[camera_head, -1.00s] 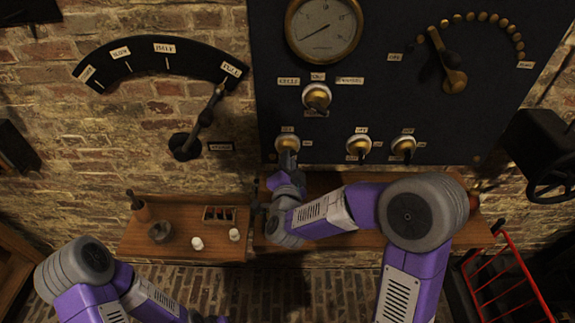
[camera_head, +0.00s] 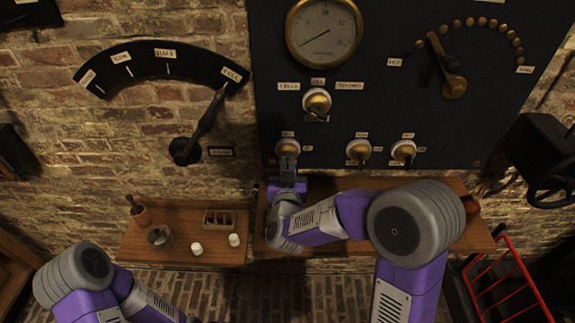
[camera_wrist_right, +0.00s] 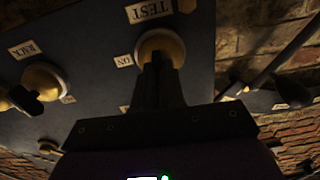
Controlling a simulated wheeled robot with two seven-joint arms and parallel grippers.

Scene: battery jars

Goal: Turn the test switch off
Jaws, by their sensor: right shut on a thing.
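The test switch (camera_head: 287,146) is a round brass-coloured knob, the leftmost of the lower row on the dark panel. In the right wrist view the knob (camera_wrist_right: 161,46) sits beside a plate reading TEST, with an ON plate to its left. My right gripper (camera_head: 289,163) reaches up to it from below and is shut on it. In the wrist view the dark fingers (camera_wrist_right: 158,72) point straight at the knob and hide its lever, so its exact setting is hard to read. My left gripper is out of the picture; only its arm shows at lower left.
Two similar switches (camera_head: 358,150) (camera_head: 403,151) stand to the right, and another knob (camera_head: 317,101) is above, under a round gauge (camera_head: 324,30). A large lever (camera_head: 206,122) is on the wall at left. A wooden shelf (camera_head: 340,187) runs below the panel.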

